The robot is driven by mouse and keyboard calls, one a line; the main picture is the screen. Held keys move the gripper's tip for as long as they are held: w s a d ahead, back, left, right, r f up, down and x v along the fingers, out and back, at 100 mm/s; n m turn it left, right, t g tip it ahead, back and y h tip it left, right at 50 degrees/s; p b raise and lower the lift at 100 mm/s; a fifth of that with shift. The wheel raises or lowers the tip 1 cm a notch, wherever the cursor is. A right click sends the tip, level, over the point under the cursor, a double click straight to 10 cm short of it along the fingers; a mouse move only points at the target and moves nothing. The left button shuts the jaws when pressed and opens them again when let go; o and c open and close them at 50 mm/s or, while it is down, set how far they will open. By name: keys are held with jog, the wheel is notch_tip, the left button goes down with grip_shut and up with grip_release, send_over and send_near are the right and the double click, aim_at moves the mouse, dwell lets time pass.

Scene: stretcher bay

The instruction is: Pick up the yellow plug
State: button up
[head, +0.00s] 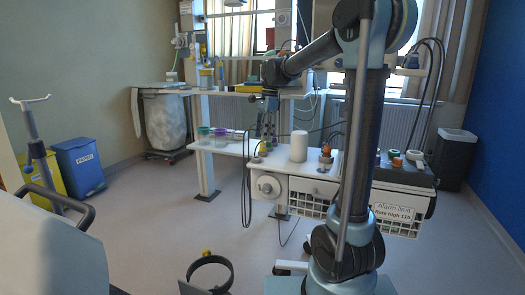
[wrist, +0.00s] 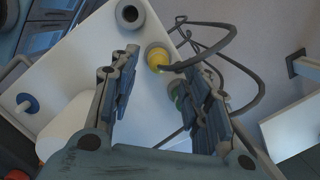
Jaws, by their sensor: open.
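The yellow plug (wrist: 157,57) shows in the wrist view, seated on the white shelf top (wrist: 85,75), with a dark cable running from it to the right. My gripper (wrist: 161,72) is open, and its two fingers reach toward the shelf. The plug appears between and beyond the fingertips, nothing is held, and I cannot tell the exact gap. A green piece (wrist: 174,89) lies close to the plug, partly hidden by the right finger. In the head view my gripper (head: 270,105) points down above the left part of the shelf (head: 225,147); the plug is too small to make out surely there.
A white cylinder (head: 299,146) and an orange-topped part (head: 326,157) stand to the right on the shelf. Cups (head: 204,132) stand to the left. Dark cables (head: 246,190) hang at the shelf's front. The floor (head: 160,215) in front is mostly clear.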

aim_at(263, 143)
jog(key=f, duration=0.4)
jog(key=shift+s+a+f, duration=0.15)
jog(key=shift+a+f, duration=0.1)
jog(key=shift+f, duration=0.15)
jog(key=shift+c, duration=0.5)
jog(key=c, duration=0.9)
